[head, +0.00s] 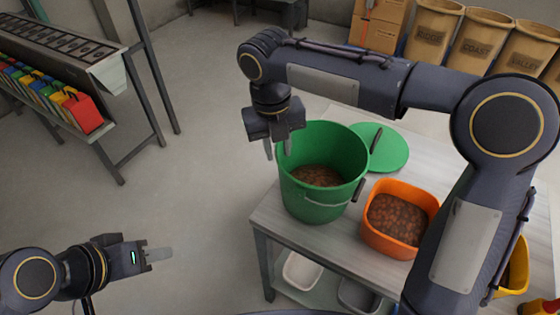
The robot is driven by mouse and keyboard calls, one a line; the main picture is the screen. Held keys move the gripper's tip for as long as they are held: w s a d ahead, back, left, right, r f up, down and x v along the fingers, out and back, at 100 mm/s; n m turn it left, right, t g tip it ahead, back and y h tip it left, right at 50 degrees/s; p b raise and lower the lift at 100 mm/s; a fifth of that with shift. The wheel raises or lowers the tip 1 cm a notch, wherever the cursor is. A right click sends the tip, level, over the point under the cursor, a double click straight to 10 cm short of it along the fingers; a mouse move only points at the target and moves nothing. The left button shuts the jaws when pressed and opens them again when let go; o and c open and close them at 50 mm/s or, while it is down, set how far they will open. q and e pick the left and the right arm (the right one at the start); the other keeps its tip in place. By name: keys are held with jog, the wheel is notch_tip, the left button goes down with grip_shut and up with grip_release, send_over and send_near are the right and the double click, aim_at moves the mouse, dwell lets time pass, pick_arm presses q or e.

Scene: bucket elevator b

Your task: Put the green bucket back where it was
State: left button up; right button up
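The green bucket (313,205) stands upright at the left end of a light table, with brown lumps inside and its wire handle down against the side. My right gripper (278,149) hangs pointing down at the bucket's left far rim. Its two fingers are apart, one left of the rim and one overlapping the rim in view; I cannot tell whether they touch it. My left gripper (160,254) is low at the left over bare floor, away from the bucket.
A green lid (392,150) lies behind the bucket. An orange tub (385,246) of brown lumps stands right beside it. Pale and grey bins sit on the lower shelf. Tan bins (433,30) and cartons stand behind. A rack with coloured holders (83,112) is at left. The middle floor is clear.

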notch_tip(320, 180, up, 4)
jog(key=shift+a+f, duration=0.15)
jog(key=s+d+f+m+t+y, duration=0.1)
jog(key=s+d+m, duration=0.6)
jog(key=m, duration=0.4)
jog(key=s+d+m+t+y, duration=0.15)
jog(key=s+d+m, duration=0.25)
jog(key=d+m, duration=0.5)
jog(key=s+d+f+m+t+y, duration=0.1)
jog(key=s+f+m, duration=0.2)
jog(key=m, duration=0.7)
jog(key=s+f+m+t+y, duration=0.1)
jog(key=s+f+m+t, duration=0.1)
jog(key=s+m, duration=0.4)
jog(key=f+m, duration=0.1)
jog(key=m, duration=0.3)
jog(key=shift+s+d+f, duration=0.15)
jog(key=shift+s+d, duration=0.05)
jog(key=shift+d, duration=0.2)
